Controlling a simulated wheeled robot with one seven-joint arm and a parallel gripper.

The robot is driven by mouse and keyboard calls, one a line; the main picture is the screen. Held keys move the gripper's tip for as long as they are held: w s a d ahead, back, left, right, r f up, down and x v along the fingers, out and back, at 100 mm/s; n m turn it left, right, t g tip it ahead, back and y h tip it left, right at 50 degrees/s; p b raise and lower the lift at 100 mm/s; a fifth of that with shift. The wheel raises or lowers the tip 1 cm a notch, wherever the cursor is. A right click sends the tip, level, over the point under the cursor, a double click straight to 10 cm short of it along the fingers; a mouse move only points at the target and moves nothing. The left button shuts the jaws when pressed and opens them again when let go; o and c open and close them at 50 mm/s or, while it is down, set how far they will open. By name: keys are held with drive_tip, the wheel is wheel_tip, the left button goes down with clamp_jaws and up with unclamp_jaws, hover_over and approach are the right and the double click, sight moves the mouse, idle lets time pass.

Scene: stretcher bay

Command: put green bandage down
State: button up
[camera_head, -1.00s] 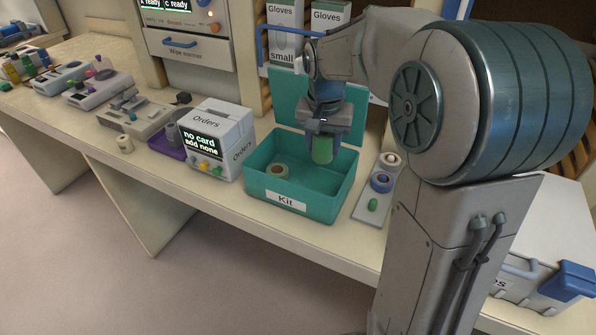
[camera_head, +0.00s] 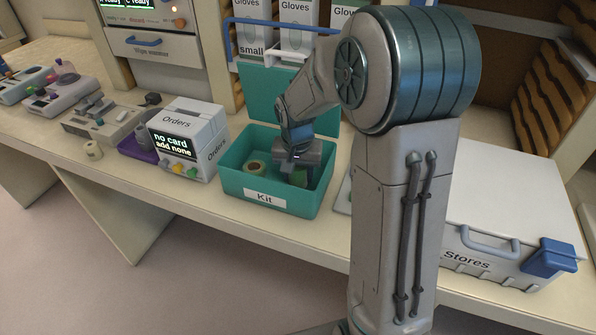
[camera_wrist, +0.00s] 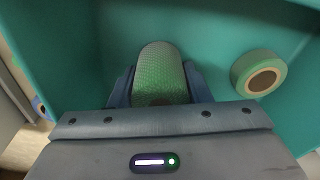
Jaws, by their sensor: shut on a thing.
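The green bandage (camera_wrist: 160,75) is a textured green roll held between the two fingers of my gripper (camera_wrist: 158,88). In the head view my gripper (camera_head: 297,172) is down inside the open teal Kit box (camera_head: 238,186), and a bit of the green bandage (camera_head: 299,178) shows below it, partly hidden. The gripper is shut on the bandage. The bandage is near the box's right side; whether it touches the floor of the box I cannot tell.
A pale green-tan roll (camera_head: 254,167) lies in the Kit box, left of my gripper; it also shows in the wrist view (camera_wrist: 259,75). The Orders device (camera_head: 188,140) stands left of the box. A white Stores case (camera_head: 510,225) is at the right.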

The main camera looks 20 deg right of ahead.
drive_tip(key=shift+f, duration=0.25)
drive_tip(key=o, duration=1)
drive_tip(key=shift+r, duration=0.1)
drive_tip(key=shift+r, duration=0.1)
